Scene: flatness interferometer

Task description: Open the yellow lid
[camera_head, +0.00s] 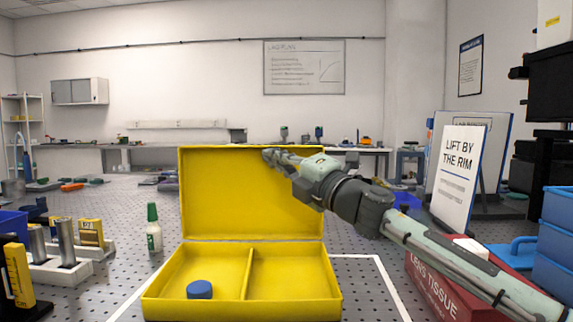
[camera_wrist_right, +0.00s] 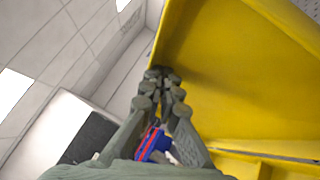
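The yellow lid (camera_head: 230,195) stands upright at the back of the yellow box (camera_head: 290,294), its inside face toward me, so the box is open. In the right wrist view the lid (camera_wrist_right: 235,75) fills the upper right. My right gripper (camera_head: 268,154) reaches in from the right to the lid's top edge, in front of its inside face. Its fingers (camera_wrist_right: 165,76) look closed together with nothing visible between them; whether the tips touch the lid I cannot tell. My left gripper is out of view.
A blue round piece (camera_head: 199,289) sits in the box's left compartment; the right one is empty. A green-capped bottle (camera_head: 153,228) stands left of the box. A red lens tissue box (camera_head: 470,285), a sign (camera_head: 458,175) and blue bins (camera_head: 555,240) are on the right.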

